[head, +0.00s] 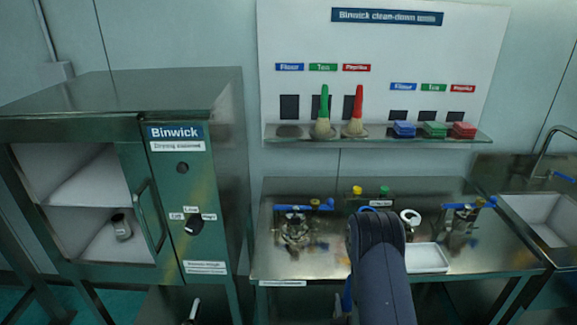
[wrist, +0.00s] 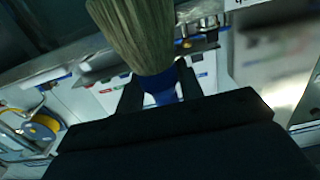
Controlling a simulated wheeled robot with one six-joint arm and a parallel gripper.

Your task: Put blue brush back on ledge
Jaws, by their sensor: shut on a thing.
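In the wrist view my gripper (wrist: 160,92) is shut on the blue brush (wrist: 158,86) at its blue part. Its pale bristles (wrist: 135,35) point toward the top of that view. In the head view my arm hides the gripper and most or all of the brush. The ledge (head: 375,140) runs along the white board at the back. A green brush (head: 323,112) and a red brush (head: 355,112) stand upright on it, bristles down. Left of them, under the blue label (head: 290,67), is a bare dark spot (head: 290,131).
Blue, green and red blocks (head: 435,130) sit on the ledge's right half. The steel table (head: 325,265) below carries metal fittings, a white ring (head: 410,217) and a white tray (head: 428,258). A steel cabinet (head: 215,175) stands left, a sink (head: 545,225) right.

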